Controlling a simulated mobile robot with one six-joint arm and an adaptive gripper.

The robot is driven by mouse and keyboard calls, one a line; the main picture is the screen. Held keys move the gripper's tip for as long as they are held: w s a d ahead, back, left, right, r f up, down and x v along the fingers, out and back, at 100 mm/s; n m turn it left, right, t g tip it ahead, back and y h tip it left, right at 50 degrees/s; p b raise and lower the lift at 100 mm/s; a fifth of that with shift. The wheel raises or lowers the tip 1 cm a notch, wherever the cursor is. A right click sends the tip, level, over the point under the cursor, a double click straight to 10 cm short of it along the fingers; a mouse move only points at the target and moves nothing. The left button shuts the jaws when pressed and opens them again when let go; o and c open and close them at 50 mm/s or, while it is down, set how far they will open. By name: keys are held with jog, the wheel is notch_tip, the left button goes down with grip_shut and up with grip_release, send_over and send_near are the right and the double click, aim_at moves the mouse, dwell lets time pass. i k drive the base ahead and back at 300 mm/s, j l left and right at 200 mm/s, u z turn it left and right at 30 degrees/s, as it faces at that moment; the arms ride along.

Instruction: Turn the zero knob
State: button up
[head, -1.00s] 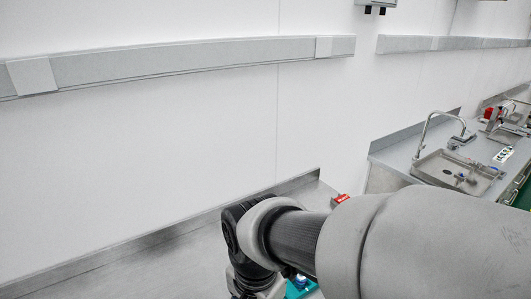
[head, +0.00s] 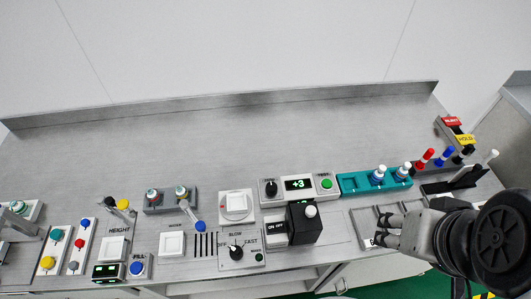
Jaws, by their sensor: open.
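A grey panel (head: 312,199) with a lit display (head: 298,184) reading +3 sits right of the bench's middle in the head view. A round black knob (head: 270,187) is on its left end and a green button (head: 327,184) on its right end. The small lettering by the knob is too small to read. Another black knob (head: 236,252) sits lower left on a plate marked SLOW, OFF and FAST. My gripper (head: 377,229) is open at the lower right, its fingers pointing left over a grey panel. It is well apart from both knobs.
A black box (head: 304,222) with a pale knob stands just below the display panel, toward my gripper. A teal tray (head: 348,185) with blue-and-white pegs lies to its right. Red and blue levers (head: 424,159) stand further right. The bench's back strip (head: 200,140) is clear.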

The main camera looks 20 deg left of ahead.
aim_at(271, 188)
jog(key=u, duration=1.1)
